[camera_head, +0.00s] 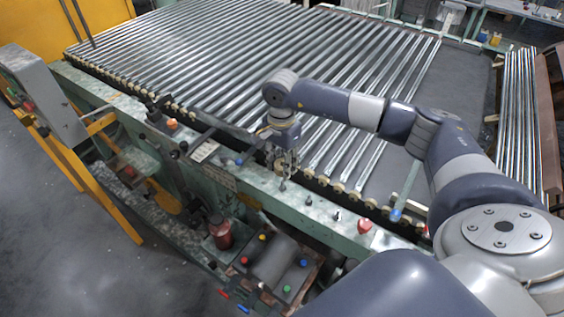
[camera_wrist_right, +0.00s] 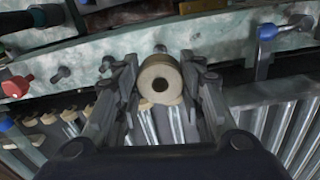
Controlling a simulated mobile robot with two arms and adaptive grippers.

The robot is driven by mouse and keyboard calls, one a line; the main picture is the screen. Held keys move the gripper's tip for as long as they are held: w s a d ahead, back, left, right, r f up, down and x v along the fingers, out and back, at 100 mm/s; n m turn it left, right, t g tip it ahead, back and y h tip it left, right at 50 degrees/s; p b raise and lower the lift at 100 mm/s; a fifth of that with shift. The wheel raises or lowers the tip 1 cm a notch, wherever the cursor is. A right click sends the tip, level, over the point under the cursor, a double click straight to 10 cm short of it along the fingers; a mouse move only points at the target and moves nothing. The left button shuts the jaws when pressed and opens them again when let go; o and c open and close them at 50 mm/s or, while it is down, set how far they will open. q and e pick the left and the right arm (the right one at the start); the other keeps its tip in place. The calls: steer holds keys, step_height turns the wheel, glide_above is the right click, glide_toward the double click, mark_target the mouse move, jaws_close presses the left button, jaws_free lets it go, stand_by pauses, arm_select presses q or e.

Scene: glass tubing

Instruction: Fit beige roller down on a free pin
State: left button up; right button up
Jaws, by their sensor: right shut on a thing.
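My right gripper (camera_head: 284,172) is over the green rail (camera_head: 322,207) at the front of the machine. In the right wrist view its two fingers (camera_wrist_right: 155,72) are closed on the sides of a beige roller (camera_wrist_right: 160,68), a short cylinder with a dark centre hole facing the camera. In the head view the fingers mostly hide the roller. One pin (camera_wrist_right: 160,48) shows just beyond the roller's edge; I cannot tell the height gap between them. Two dark pins (camera_head: 308,199) (camera_head: 337,215) stand bare to the right along the rail. My left gripper is out of view.
A red knob (camera_head: 364,226) and a blue-tipped lever (camera_head: 396,213) stand on the right part of the rail. Another blue-tipped lever (camera_head: 239,161) is close left of the gripper. Long metal rollers (camera_head: 250,75) fill the bed behind. A box with coloured buttons (camera_head: 272,262) sits below in front.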

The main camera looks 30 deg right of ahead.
mark_target(282, 182)
steer(key=shift+f+b, duration=1.05)
steer(key=shift+f, duration=0.6)
steer(key=shift+b, duration=0.7)
stand_by(0.4)
steer(key=shift+f, duration=0.15)
steer(key=shift+f+b, duration=0.3)
steer(key=shift+b, duration=0.1)
steer(key=shift+f+b, duration=1.65)
steer(key=shift+f, duration=0.25)
steer(key=o, duration=1.1)
steer(key=shift+r, duration=0.1)
